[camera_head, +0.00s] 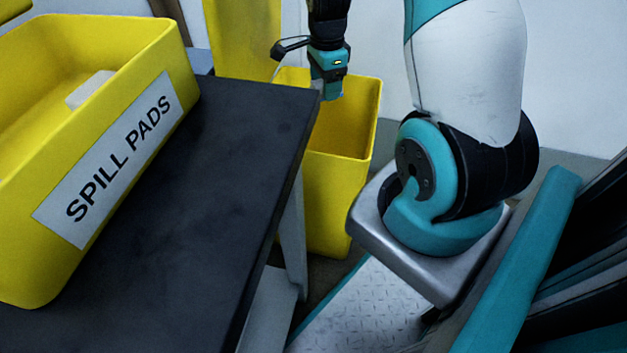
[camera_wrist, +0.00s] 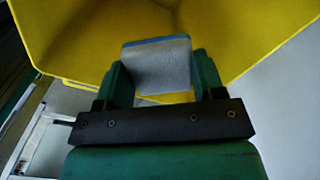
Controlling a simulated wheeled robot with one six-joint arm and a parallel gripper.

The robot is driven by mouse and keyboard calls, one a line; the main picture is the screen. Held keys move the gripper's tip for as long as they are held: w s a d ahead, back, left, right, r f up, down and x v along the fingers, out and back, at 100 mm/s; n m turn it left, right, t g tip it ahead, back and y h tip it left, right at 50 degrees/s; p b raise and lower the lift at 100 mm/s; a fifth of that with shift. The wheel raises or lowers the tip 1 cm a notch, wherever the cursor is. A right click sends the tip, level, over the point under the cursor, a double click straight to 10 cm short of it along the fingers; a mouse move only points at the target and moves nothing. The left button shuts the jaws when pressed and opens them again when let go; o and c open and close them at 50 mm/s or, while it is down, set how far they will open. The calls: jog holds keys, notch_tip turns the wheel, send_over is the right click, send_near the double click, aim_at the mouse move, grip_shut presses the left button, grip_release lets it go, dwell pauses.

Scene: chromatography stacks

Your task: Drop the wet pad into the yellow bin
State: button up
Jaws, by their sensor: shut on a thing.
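My gripper (camera_head: 328,90) points down at the open top of the yellow bin (camera_head: 340,190), which stands on the floor beyond the dark bench. In the wrist view my gripper (camera_wrist: 158,82) is shut on a small pad (camera_wrist: 157,66), pale grey with a blue edge, held between the two green fingers. The yellow bin's inner walls (camera_wrist: 225,30) lie around and beyond the pad in that view. In the head view the pad is mostly hidden by the gripper. I cannot tell from the look of the pad whether it is wet.
A yellow tub labelled SPILL PADS (camera_head: 120,160) stands on the dark bench top (camera_head: 215,190), with a pale pad (camera_head: 90,90) inside. The bench corner is close to the bin's left side. Another yellow surface (camera_head: 243,40) rises behind the bin, near a white wall.

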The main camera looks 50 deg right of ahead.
notch_tip(320, 180, down, 3)
jog(key=shift+f+b, duration=0.15)
jog(key=shift+b, duration=1.05)
jog(key=o, duration=1)
jog(key=shift+c, duration=0.2)
notch_tip(320, 180, up, 18)
jog(key=p, duration=0.7)
jog(key=shift+f, duration=0.2)
